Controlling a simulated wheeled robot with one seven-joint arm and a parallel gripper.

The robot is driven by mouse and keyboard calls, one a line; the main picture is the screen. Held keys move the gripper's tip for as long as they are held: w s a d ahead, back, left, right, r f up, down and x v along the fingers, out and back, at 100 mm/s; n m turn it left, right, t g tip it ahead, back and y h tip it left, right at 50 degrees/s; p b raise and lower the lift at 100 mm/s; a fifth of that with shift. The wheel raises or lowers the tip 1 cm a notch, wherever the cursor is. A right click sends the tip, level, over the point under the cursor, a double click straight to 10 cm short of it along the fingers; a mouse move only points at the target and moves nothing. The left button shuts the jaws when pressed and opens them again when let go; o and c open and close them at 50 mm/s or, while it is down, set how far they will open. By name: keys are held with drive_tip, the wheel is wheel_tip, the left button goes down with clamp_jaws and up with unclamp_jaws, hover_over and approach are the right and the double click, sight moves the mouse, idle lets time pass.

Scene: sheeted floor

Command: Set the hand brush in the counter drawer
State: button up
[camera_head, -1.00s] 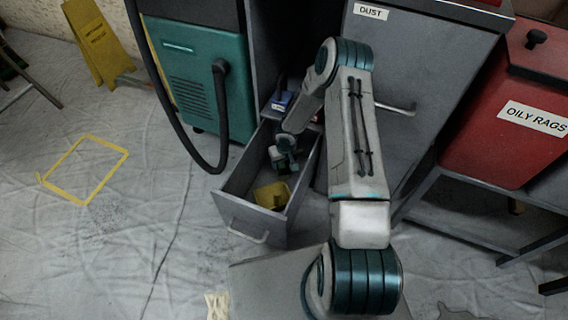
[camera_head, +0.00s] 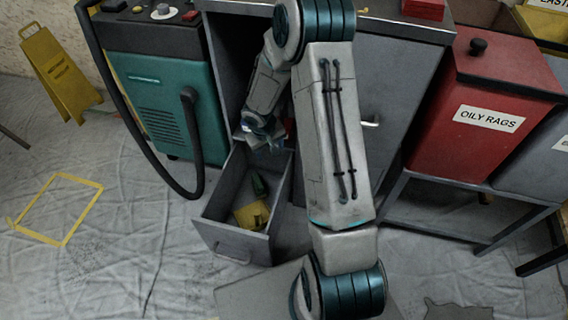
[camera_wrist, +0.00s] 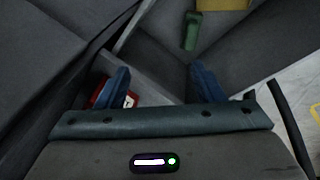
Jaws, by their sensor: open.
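The counter drawer (camera_head: 234,243) is pulled open below my arm. A green handle-like piece (camera_head: 258,184), apparently the hand brush, lies inside it, beside a yellow block (camera_head: 252,215). I cannot tell whether the two are joined. The wrist view shows the green piece (camera_wrist: 192,31) beyond my fingertips, with the yellow piece (camera_wrist: 222,4) at the top edge. My gripper (camera_head: 262,138) is above the rear of the drawer. In the wrist view its blue fingers (camera_wrist: 161,84) are spread apart with nothing held between them, clear of the green piece.
A red item with a white label (camera_wrist: 112,97) shows behind the left finger. A teal machine (camera_head: 175,105) with a black hose stands left of the drawer. A red "OILY RAGS" bin (camera_head: 488,118) stands right. A yellow floor sign (camera_head: 58,75) is far left. Floor in front is fairly clear.

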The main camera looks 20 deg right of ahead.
drive_tip(key=s+r+m, duration=0.1)
drive_tip(key=s+r, duration=0.3)
drive_tip(key=r, duration=0.3)
drive_tip(key=s+r, duration=0.5)
drive_tip(key=r, duration=0.3)
drive_tip(key=s+a+r+y, duration=0.1)
drive_tip(key=s+a+r, duration=0.1)
drive_tip(key=s+r, duration=0.2)
drive_tip(key=s+a+r+y, duration=0.1)
drive_tip(key=s+r, duration=0.4)
drive_tip(key=s, duration=0.6)
drive_tip(key=shift+s+a+g, duration=0.25)
drive_tip(key=shift+a+g, duration=0.05)
drive_tip(key=shift+a, duration=0.3)
